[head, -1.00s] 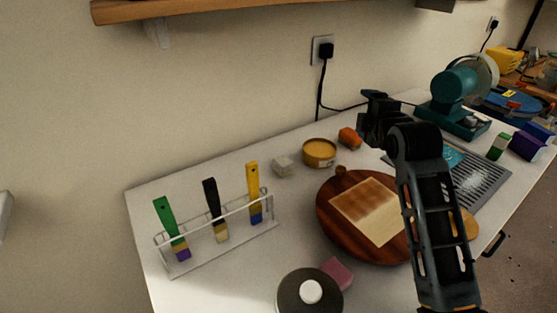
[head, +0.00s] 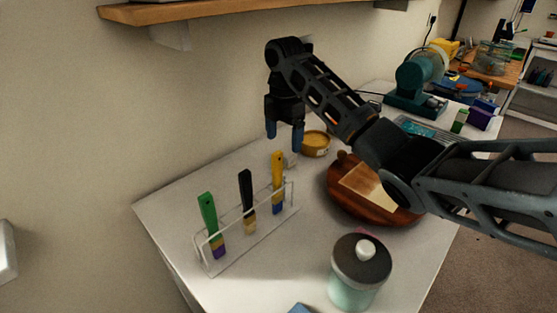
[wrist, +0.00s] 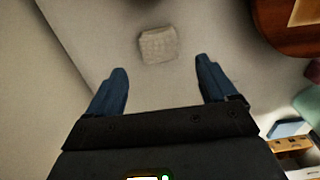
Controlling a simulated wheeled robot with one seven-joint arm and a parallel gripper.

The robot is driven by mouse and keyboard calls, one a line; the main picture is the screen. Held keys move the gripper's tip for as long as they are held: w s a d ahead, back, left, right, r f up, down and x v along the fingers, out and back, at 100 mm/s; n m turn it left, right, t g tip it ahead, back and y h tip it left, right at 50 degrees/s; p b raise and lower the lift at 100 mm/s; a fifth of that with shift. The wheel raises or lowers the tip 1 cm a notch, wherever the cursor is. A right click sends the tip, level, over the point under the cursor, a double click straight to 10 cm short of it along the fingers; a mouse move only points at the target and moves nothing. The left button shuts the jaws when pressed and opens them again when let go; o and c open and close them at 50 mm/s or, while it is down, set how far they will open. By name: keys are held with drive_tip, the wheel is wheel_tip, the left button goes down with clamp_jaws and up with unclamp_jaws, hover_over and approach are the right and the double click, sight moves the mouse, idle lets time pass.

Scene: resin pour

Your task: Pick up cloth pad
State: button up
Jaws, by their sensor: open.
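The cloth pad, a small off-white textured square (wrist: 158,44), lies flat on the white worktop in the wrist view, ahead of and between my fingertips. In the head view the pad (head: 291,159) is partly hidden below my gripper. My gripper (head: 284,142) points down above the pad, with its two blue fingers apart. In the wrist view the open gripper (wrist: 161,68) has nothing between its fingers, and the pad is apart from them.
An acrylic rack (head: 250,232) with several brushes stands left of the pad. A yellow tin (head: 315,144) and a round wooden board (head: 345,198) with a pale square on it are to the right. A lidded jar (head: 352,290) stands in front. A wall shelf (head: 200,12) hangs above.

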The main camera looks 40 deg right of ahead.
sight(286, 153)
drive_tip(key=f, duration=0.4)
drive_tip(key=d+f+p, duration=0.1)
drive_tip(key=f, duration=0.1)
drive_tip(key=shift+f, duration=0.3)
drive_tip(key=shift+c, duration=0.3)
drive_tip(key=c, duration=1.1)
drive_tip(key=shift+o, duration=0.2)
wheel_tip(286, 153, up, 10)
drive_tip(key=shift+r, duration=0.1)
drive_tip(key=o, duration=0.5)
drive_tip(key=c, duration=0.3)
